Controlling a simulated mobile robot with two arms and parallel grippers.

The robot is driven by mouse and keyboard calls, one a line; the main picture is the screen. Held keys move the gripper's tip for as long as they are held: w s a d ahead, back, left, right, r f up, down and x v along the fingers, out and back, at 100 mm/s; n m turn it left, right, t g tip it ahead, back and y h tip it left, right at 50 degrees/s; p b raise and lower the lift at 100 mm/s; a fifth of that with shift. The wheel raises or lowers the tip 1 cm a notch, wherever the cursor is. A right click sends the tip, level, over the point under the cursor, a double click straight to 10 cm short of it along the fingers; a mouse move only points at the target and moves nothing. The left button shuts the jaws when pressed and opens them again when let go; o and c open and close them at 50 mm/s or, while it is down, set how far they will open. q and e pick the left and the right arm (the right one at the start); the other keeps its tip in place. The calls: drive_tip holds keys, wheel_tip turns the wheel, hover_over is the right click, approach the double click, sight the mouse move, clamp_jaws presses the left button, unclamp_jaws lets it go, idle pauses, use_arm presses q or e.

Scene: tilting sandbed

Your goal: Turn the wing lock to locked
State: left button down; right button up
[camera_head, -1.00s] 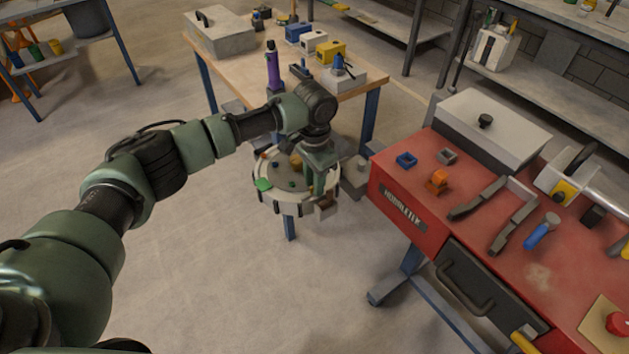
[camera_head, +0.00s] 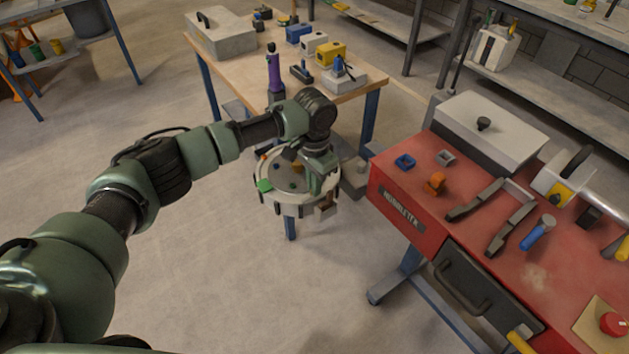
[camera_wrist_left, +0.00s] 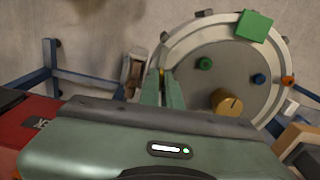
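The round sandbed (camera_head: 268,201) has a pale rim and stands between the wooden table and the red bench. In the left wrist view its disc (camera_wrist_left: 205,84) fills the upper right, with a brass knob (camera_wrist_left: 228,102) and small coloured pegs. A grey fitting (camera_wrist_left: 135,70) stands left of the rim; I cannot tell surely whether it is the wing lock. My left gripper (camera_head: 325,188) points down at the sandbed's right side. Its green fingers (camera_wrist_left: 159,88) look close together beside the rim; their grip and any contact are unclear. My right gripper is out of view.
The red bench (camera_head: 408,218) with tools and a grey box stands close on the right. The wooden table (camera_head: 233,70) with small items is behind. A green square (camera_wrist_left: 254,27) sits on the sandbed's rim. The floor at front left is clear.

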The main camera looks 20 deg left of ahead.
use_arm(q)
drive_tip(key=n+p, duration=0.2)
drive_tip(key=p, duration=0.1)
drive_tip(key=n+p, duration=0.5)
drive_tip(key=p, duration=0.1)
drive_tip(key=shift+d+r+n+p, duration=0.1)
drive_tip(key=shift+r+n+p, duration=0.2)
drive_tip(key=shift+n+p, duration=0.1)
drive_tip(key=n+p, duration=0.3)
drive_tip(key=n, duration=0.1)
drive_tip(key=shift+f, duration=0.1)
drive_tip(key=n+p, duration=0.1)
drive_tip(key=n, duration=0.1)
drive_tip(key=shift+n+p, duration=0.35)
drive_tip(key=shift+n, duration=0.05)
drive_tip(key=shift+w+n+p, duration=0.1)
drive_tip(key=shift+n+p, duration=0.35)
drive_tip(key=shift+n, duration=0.65)
drive_tip(key=shift+f, duration=0.1)
drive_tip(key=c, duration=1.6)
unclamp_jaws()
